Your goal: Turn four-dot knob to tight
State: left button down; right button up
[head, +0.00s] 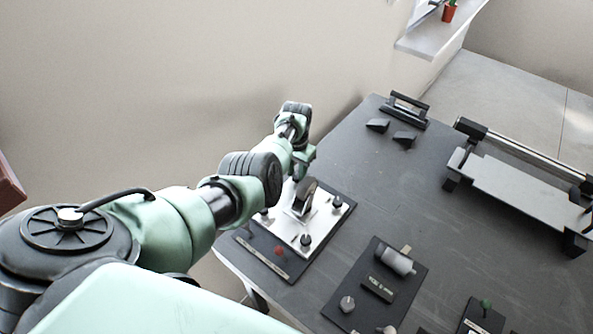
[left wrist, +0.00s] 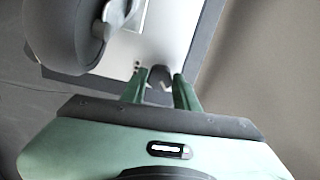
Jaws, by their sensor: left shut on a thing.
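A silver plate (head: 322,222) on a dark base carries small black knobs near its corners and a larger black handle (head: 304,198) in the middle. My left gripper (head: 303,165) is over the plate's far corner. In the left wrist view its green fingers (left wrist: 161,86) are shut on a small dark knob (left wrist: 158,78), which they partly hide. Small dark dots (left wrist: 137,66) show on the plate beside this knob; their number is too small to tell surely. The handle also shows large at the upper left of the left wrist view (left wrist: 82,35). My right gripper is not in view.
A red button (head: 279,251) sits on the base's near edge. A second dark panel (head: 362,292) with a grey cylinder stands to the right. Black blocks (head: 404,138) and a grey slide rig (head: 515,188) are farther back. The table's middle is clear; a wall runs behind my left arm.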

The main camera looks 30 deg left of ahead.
aim_at(297, 175)
pick_arm(q)
jog(key=shift+m, duration=1.1)
jog(key=c, duration=1.1)
grip_release()
jog(key=shift+o, duration=0.2)
notch_tip(297, 175, up, 7)
jog(key=shift+f+p, duration=0.1)
jog(key=shift+p, duration=1)
jog(key=shift+r, duration=0.5)
